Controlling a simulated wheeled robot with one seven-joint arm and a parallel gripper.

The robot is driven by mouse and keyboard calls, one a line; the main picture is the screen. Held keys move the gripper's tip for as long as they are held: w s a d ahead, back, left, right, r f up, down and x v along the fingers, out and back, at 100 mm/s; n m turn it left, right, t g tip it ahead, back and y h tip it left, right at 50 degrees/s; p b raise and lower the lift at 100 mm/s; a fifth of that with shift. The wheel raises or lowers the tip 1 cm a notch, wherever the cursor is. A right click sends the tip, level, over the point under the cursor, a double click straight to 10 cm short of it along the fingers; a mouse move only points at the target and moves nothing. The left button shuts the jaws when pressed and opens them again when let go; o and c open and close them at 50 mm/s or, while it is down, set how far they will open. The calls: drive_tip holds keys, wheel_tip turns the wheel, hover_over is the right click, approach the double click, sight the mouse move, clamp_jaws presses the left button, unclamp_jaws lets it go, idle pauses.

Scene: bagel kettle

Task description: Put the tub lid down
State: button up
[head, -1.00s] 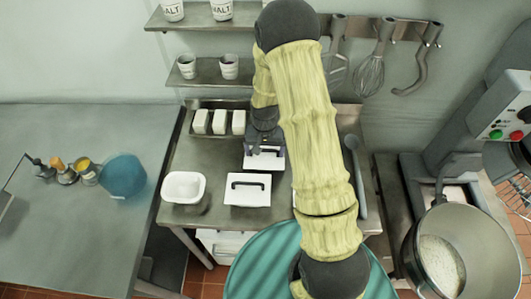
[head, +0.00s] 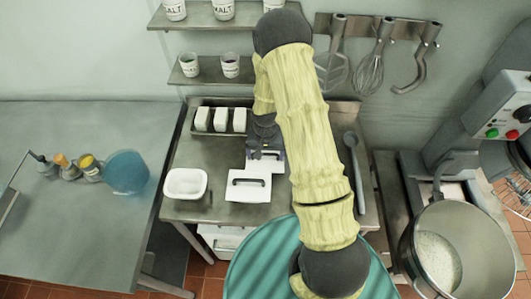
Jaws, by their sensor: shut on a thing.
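My gripper (head: 264,146) is over the work table (head: 205,155), just behind a white lidded tub. It is shut on a white tub lid (head: 265,166) with a dark handle, partly hidden by the gripper and arm. Whether that lid touches what is below it I cannot tell. In front of it is another white lid (head: 248,193) with a black handle, flat and level. An open white tub (head: 185,183) stands to its left, near the table's front edge.
Several white blocks (head: 220,119) stand in a rack at the back of the table. A ladle (head: 355,170) lies at the right side. My arm hides the table's right middle.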

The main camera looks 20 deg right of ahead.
drive_tip(key=shift+f, duration=0.2)
drive_tip(key=o, duration=0.7)
drive_tip(key=shift+d, duration=0.1)
drive_tip(key=shift+r, duration=0.1)
wheel_tip(320, 180, up, 12)
drive_tip(key=b, duration=0.3)
drive_tip(key=shift+w, duration=0.1)
drive_tip(key=shift+r, duration=0.1)
